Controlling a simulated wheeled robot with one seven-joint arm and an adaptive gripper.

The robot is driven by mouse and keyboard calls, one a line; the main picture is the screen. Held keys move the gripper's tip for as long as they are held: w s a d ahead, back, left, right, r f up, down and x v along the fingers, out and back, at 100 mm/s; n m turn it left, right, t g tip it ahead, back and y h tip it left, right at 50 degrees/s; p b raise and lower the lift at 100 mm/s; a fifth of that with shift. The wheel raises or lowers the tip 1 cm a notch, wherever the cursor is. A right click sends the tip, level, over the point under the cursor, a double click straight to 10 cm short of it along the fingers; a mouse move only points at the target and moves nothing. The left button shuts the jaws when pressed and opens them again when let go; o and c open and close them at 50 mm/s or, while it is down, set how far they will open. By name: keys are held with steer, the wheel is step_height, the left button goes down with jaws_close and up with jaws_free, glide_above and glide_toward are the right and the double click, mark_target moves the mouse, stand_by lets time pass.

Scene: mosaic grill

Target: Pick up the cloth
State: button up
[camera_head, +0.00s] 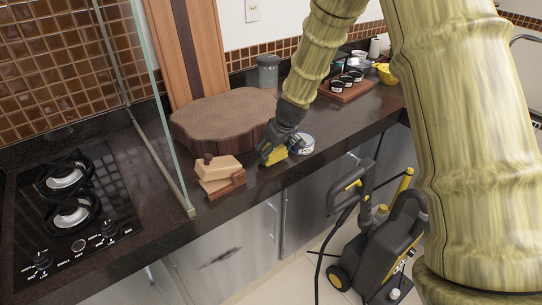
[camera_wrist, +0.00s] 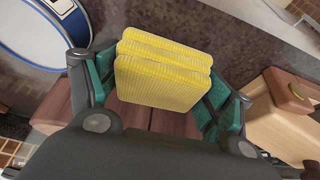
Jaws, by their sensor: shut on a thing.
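The cloth (camera_wrist: 163,72) is a folded yellow ribbed stack, between the fingers of my gripper (camera_wrist: 160,85) in the wrist view. My gripper is shut on it, with a green-lined finger on each side. In the head view the yellow cloth (camera_head: 277,156) shows at the tip of my gripper (camera_head: 275,150), over the front of the dark counter (camera_head: 160,200). I cannot tell whether the cloth touches the counter.
A round wooden slab (camera_head: 222,115) lies just left of my gripper. A wooden holder (camera_head: 220,177) stands front left. A round white and blue tin (camera_head: 303,144) is close on the right. A glass panel (camera_head: 158,110) and cooktop (camera_head: 75,210) lie further left.

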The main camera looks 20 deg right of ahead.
step_height(320, 180, up, 2)
steer(key=shift+b, duration=0.3)
steer(key=s+a+b, duration=0.1)
steer(key=s+a, duration=0.2)
steer(key=s, duration=0.4)
steer(key=s+a+r+b, duration=0.1)
steer(key=s+a+b, duration=0.1)
steer(key=s, duration=0.6)
steer(key=shift+a+r, duration=0.25)
steer(key=shift+a, duration=0.2)
